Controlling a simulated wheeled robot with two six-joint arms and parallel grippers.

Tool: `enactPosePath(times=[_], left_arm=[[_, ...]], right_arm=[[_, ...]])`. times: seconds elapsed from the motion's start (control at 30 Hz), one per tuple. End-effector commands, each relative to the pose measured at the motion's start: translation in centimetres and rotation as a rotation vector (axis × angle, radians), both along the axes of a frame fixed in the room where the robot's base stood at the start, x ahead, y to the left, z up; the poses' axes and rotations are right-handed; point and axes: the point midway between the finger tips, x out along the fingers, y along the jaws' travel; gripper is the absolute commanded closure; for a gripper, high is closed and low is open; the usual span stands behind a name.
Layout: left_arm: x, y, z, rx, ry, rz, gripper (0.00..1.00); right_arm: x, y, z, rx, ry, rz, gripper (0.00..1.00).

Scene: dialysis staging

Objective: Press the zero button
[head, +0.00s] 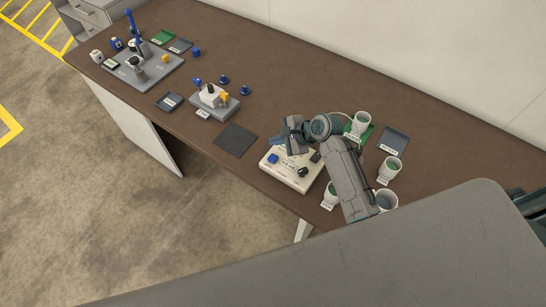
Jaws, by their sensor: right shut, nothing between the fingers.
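A cream-coloured device (285,178) lies near the front edge of the brown table, with a dark display on its face. A blue button (272,158) sits on its left part and a dark knob (303,172) on its right part. The label of the blue button is too small to read. My right gripper (295,148) is shut and empty, above the device's far edge, to the right of the blue button. Whether it touches the device cannot be told. My right forearm hides part of the device's right side. My left gripper is not in view.
White cups stand right of the device, one on a green mat (357,138). A dark mat (236,139) lies left of it. A grey block with a white part (212,98) and a grey board (152,78) are farther left. Brown table (300,95) is bare behind.

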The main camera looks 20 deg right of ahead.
Motion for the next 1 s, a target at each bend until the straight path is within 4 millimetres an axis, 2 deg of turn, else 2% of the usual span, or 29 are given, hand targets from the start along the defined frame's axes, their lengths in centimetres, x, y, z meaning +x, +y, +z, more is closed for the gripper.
enactPosePath(times=[0.03, 0.33, 0.6, 1.0], left_arm=[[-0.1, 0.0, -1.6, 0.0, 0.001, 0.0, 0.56], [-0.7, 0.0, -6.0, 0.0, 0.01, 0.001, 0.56], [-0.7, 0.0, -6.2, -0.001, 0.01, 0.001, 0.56], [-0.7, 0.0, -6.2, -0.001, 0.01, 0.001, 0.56]], right_arm=[[0.0, 0.0, -1.3, 0.0, -0.003, 0.0, 1.0], [0.0, 0.0, -4.4, 0.0, -0.003, 0.0, 1.0], [0.1, 0.0, -6.3, 0.0, -0.001, 0.0, 1.0], [0.0, 0.0, -6.5, -0.001, -0.002, 0.001, 1.0]])
